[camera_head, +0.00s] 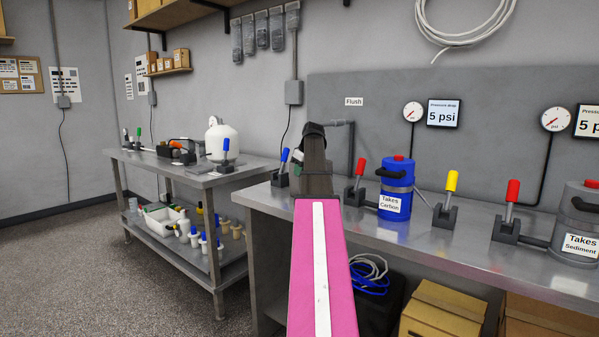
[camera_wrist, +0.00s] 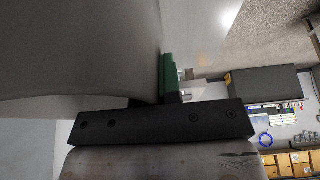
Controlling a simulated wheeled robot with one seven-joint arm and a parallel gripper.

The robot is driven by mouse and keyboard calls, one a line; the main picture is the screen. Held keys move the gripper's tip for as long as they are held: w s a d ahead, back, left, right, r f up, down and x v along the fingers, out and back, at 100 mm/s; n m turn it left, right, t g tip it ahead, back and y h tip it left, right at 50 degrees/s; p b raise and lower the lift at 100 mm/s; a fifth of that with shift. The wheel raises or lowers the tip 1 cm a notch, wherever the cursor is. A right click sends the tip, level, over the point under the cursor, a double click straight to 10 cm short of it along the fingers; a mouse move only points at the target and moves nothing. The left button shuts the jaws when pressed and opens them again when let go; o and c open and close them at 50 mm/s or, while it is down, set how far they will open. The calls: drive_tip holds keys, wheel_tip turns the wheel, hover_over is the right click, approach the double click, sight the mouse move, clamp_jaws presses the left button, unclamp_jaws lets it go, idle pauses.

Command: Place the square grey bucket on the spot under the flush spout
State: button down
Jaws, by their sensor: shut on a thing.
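The grey bucket (camera_wrist: 75,50) fills the upper left of the wrist view as a large, smooth grey wall, cut off by the frame. My gripper (camera_wrist: 168,78), with a green finger pad, is shut on it at its edge. In the head view my gripper (camera_head: 299,158) is above the steel bench near its left end, in front of the flush spout (camera_head: 350,140). My own arm hides most of the bucket there, and I cannot tell whether its base touches the bench. The spot under the spout is also hidden. A "Flush" sign (camera_head: 354,101) hangs above.
The steel bench (camera_head: 400,232) carries a blue-handled valve (camera_head: 283,165), a red-handled valve (camera_head: 357,182), a blue "Takes Carbon" canister (camera_head: 397,187) and a yellow-handled valve (camera_head: 449,200). A grey "Takes Sediment" canister (camera_head: 577,225) stands at right. A second table (camera_head: 215,178) is at left.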

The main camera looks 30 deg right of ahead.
drive_tip(key=c, duration=1.3)
unclamp_jaws()
drive_tip(key=v, duration=1.2)
